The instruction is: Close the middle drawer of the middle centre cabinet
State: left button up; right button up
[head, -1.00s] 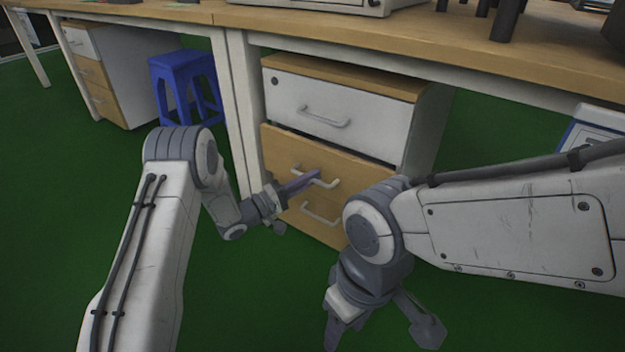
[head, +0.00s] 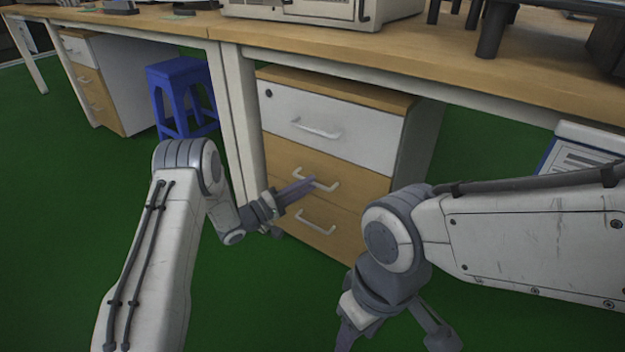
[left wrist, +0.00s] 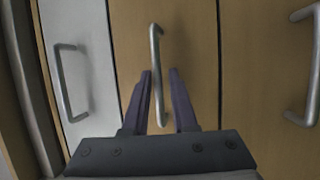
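The centre cabinet (head: 423,135) stands under the desk with a white top drawer (head: 345,128) and two wooden drawers below. The middle drawer (head: 355,182) looks flush with the drawers above and below. Its pale handle (head: 332,187) also shows in the left wrist view (left wrist: 155,45). My left gripper (head: 305,184) is at this handle. In the left wrist view its dark fingers (left wrist: 160,95) are apart, one on each side of the handle's lower part; contact cannot be told. My right gripper (head: 395,335) hangs open and empty at the lower edge, front right of the cabinet.
The bottom drawer (head: 345,222) looks shut. A desk leg (head: 238,115) stands left of the cabinet. A blue stool (head: 182,95) and another drawer cabinet (head: 122,85) are farther left. The desk top (head: 400,60) overhangs. Green floor (head: 60,200) is clear at left.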

pick_arm(q)
jog(key=p+v, duration=0.3)
jog(key=v, duration=0.5)
jog(key=shift+a, duration=0.3)
jog(key=shift+s, duration=0.15)
